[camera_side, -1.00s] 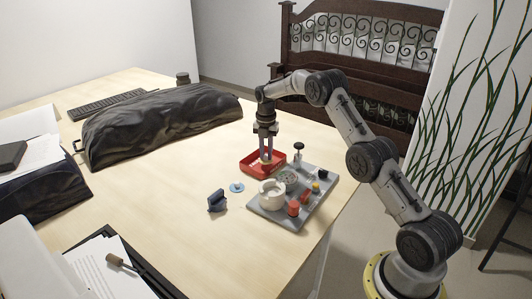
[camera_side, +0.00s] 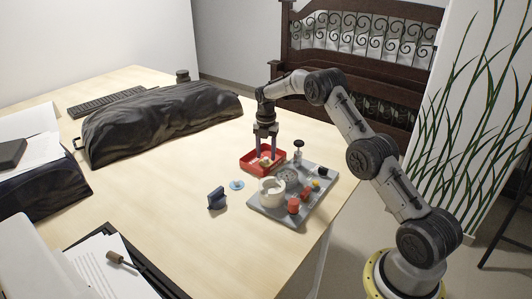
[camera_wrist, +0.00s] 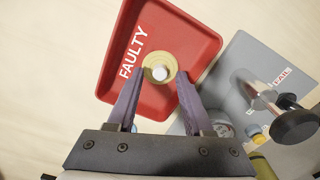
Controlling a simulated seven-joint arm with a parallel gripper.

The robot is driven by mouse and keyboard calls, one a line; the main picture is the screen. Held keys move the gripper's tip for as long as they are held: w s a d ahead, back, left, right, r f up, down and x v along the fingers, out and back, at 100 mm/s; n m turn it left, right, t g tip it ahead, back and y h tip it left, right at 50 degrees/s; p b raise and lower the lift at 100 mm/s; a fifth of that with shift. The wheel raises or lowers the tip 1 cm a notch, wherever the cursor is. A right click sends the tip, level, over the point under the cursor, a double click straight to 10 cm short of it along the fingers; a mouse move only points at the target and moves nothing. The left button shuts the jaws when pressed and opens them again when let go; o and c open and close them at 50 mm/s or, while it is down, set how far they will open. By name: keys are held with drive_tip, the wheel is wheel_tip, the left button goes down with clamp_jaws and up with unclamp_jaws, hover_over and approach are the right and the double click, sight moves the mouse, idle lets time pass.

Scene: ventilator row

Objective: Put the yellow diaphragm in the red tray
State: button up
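The red tray (camera_wrist: 190,30), marked FAULTY, lies on the table behind the grey board; it also shows in the side view (camera_side: 245,164). A round yellowish piece with a white centre, which looks like the yellow diaphragm (camera_wrist: 160,68), lies inside the red tray in the wrist view. In the side view it is a small pale-yellow shape (camera_side: 266,161) in the tray. My gripper (camera_wrist: 156,82) is open over the tray, its fingers spread to either side of the piece with gaps visible. Its fingers also show above the tray in the side view (camera_side: 267,156).
A grey board (camera_side: 310,205) beside the tray bears a white cup-shaped part (camera_side: 271,192), red parts (camera_side: 293,206) and a black-knobbed post (camera_side: 298,147). A blue block (camera_side: 217,198) and a light-blue disc (camera_side: 237,185) lie on the table. A dark covered mound (camera_side: 160,120) stands behind.

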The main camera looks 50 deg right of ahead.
sight(266, 158)
drive_tip(key=shift+r, duration=0.1)
wheel_tip(266, 158, up, 13)
drive_tip(key=s+a+r+m+t, duration=0.3)
drive_tip(key=s+a+r+m, duration=0.7)
drive_tip(key=s+a+r, duration=0.5)
drive_tip(key=s+a+f+m+t, duration=0.1)
drive_tip(key=s+a+m, duration=0.2)
drive_tip(key=s, duration=0.4)
drive_tip(key=s+a+f+m, duration=0.2)
drive_tip(key=s+m, duration=0.3)
drive_tip(key=s, duration=0.3)
drive_tip(key=s+a+f+m+t, duration=0.1)
drive_tip(key=s+a+m, duration=0.3)
drive_tip(key=s, duration=0.4)
drive_tip(key=shift+s+f+t, duration=0.15)
drive_tip(key=shift+f+t, duration=0.05)
drive_tip(key=shift+t, duration=0.1)
